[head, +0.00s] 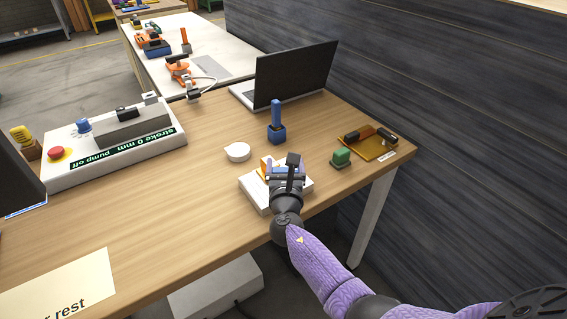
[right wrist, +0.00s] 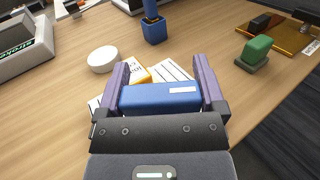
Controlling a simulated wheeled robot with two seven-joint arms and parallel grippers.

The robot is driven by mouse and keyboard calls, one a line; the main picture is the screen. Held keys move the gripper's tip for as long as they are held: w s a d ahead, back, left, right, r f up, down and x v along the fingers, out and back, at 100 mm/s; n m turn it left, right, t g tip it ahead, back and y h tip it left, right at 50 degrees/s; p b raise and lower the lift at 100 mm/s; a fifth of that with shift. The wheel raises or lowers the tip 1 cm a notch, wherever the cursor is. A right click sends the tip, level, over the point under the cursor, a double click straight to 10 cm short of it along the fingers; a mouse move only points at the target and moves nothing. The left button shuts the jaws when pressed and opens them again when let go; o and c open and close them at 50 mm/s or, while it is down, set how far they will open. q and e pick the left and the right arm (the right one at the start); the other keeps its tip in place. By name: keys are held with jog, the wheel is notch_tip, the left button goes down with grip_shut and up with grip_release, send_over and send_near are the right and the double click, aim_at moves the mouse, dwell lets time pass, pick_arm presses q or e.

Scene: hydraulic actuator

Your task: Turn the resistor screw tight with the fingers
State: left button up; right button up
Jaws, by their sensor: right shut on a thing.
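My right gripper (head: 285,172) is over a white block (head: 258,198) on the wooden table. In the right wrist view, its two purple fingers (right wrist: 160,72) are shut on a blue block (right wrist: 158,98) with a small pale label. An orange piece (right wrist: 139,75) shows just beyond the blue block, above printed white surfaces. It also shows beside the gripper in the head view (head: 265,163). I cannot make out a resistor screw; the gripper and the blue block hide much of what lies beneath. My left gripper is not in view.
A white round dish (head: 238,152) and a blue holder with an upright handle (head: 277,130) stand close by. A green block (head: 341,157) and an amber board (head: 368,143) lie to the right. A laptop (head: 290,80) stands behind. The pump unit (head: 115,140) is left; the table's middle is clear.

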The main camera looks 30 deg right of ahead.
jog(key=shift+m+g+h, duration=0.4)
jog(key=shift+m+h, duration=0.1)
jog(key=shift+h, duration=0.2)
jog(key=shift+s+d+f+m+g+h+b, duration=0.1)
jog(key=shift+d+f+m+g+h+b, duration=0.05)
jog(key=shift+m+g+h+b, duration=0.75)
jog(key=m+g+h+b, duration=0.1)
jog(key=g+h, duration=0.1)
jog(key=m+g+h+b, duration=0.1)
jog(key=m+g, duration=0.1)
jog(key=shift+s+d+h, duration=0.15)
jog(key=shift+s+h, duration=0.05)
jog(key=shift+h, duration=0.2)
jog(key=shift+m+g+b, duration=0.4)
jog(key=shift+m+b, duration=0.05)
jog(key=shift+m, duration=0.05)
jog(key=m+g+b, duration=0.1)
jog(key=g+h+b, duration=0.1)
jog(key=shift+s+d+m+g+h, duration=0.1)
jog(key=shift+s+m+g+h, duration=0.1)
jog(key=shift+m+g+h, duration=0.15)
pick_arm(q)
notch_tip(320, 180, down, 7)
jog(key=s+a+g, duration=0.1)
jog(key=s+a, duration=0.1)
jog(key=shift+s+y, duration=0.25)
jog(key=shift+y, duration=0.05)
pick_arm(e)
jog(key=shift+m+g, duration=0.25)
